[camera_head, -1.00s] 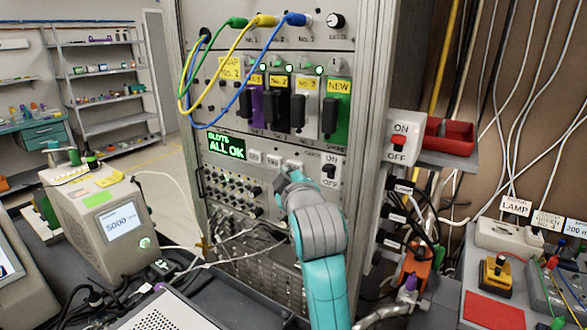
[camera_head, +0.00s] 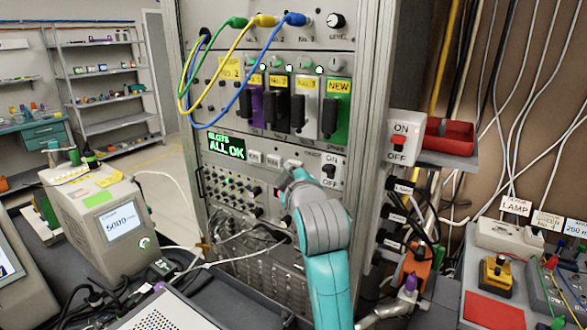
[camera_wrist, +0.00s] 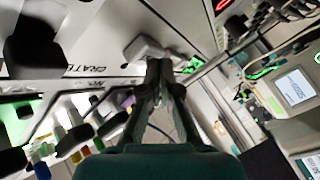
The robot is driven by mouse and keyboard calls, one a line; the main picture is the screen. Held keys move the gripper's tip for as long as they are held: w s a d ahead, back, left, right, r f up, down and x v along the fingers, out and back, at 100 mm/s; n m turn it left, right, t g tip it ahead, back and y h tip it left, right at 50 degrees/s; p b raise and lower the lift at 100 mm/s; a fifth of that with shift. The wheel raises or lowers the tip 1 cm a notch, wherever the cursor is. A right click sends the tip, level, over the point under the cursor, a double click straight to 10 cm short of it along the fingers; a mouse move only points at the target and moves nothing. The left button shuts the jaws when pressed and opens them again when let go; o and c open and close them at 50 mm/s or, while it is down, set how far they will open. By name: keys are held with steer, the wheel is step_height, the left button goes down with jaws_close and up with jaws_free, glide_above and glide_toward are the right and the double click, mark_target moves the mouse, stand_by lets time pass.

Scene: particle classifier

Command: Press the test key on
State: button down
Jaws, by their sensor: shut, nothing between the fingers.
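The rack panel carries a row of small white keys (camera_head: 254,156) beside the green "SLOTS ALL OK" display (camera_head: 226,147). A black ON/OFF switch (camera_head: 329,170) is to the right of the keys. I cannot read which key is the test key. My gripper (camera_head: 290,175) is at the right end of the key row and hides part of it. In the wrist view my gripper (camera_wrist: 165,72) is shut and empty, its fingertips close to a white key (camera_wrist: 148,48). I cannot tell whether they touch it. The word "CRATE" is on the panel beside this key.
Coloured modules (camera_head: 335,105) with black handles sit above the keys, with blue, yellow and green cables looping at their left. Knobs and jacks (camera_head: 235,190) fill the panel below. A boxed ON/OFF switch (camera_head: 399,141) is on the right post, beside a red tray (camera_head: 450,137).

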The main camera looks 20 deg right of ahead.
steer(key=shift+w+d, duration=0.35)
steer(key=shift+d, duration=0.25)
stand_by(0.7)
steer(key=shift+a, duration=0.1)
steer(key=shift+s+a, duration=0.75)
steer(key=shift+a, duration=0.2)
steer(key=shift+a, duration=0.15)
steer(key=s+a, duration=0.1)
steer(key=a, duration=0.1)
steer(key=s+a, duration=0.1)
steer(key=s, duration=0.1)
steer(key=shift+a, duration=0.4)
stand_by(0.7)
